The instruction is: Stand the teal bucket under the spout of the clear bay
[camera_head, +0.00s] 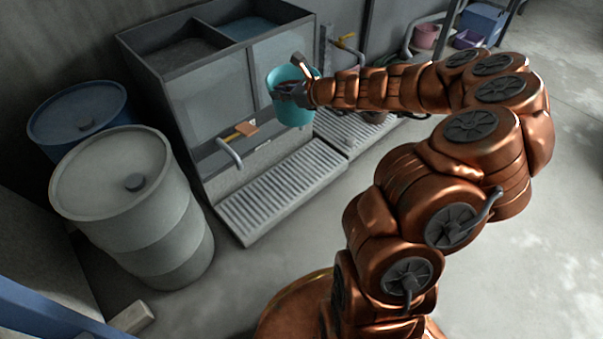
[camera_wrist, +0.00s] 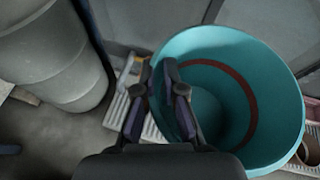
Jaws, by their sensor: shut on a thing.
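The teal bucket (camera_head: 296,115) is held up in front of the tank, above the grates, in the head view. In the wrist view the bucket (camera_wrist: 285,80) is open toward the camera, looks empty and has a dark red band inside. My gripper (camera_head: 283,89) is shut on its wall near the rim, with one finger on each side in the wrist view (camera_wrist: 157,72). The left bay's grey spout (camera_head: 230,152), with a wooden-looking handle, is left of and below the bucket. The left grate (camera_head: 285,185) is bare. A brownish container (camera_head: 375,116) stands on the right grate.
A grey drum (camera_head: 130,215) and a blue drum (camera_head: 80,118) stand left of the tank (camera_head: 205,95). Pink and purple tubs (camera_head: 426,36) sit at the back right. The floor before the grates is open.

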